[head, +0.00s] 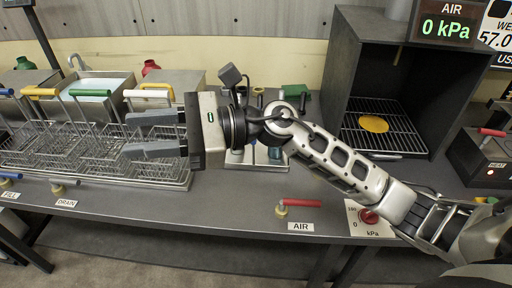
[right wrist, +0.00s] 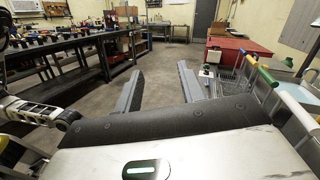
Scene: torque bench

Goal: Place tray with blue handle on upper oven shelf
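Several wire baskets stand in a row in a long tray on the left of the bench in the head view. The dark box-shaped oven (head: 345,62) stands open at the right. A wire shelf (head: 400,136) inside it carries a yellow disc (head: 374,123). My left gripper is not in view.
A red-handled air valve (head: 300,203) is at the bench's front edge. A heater box (head: 485,152) stands right of the oven. My right arm crosses in front of the oven.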

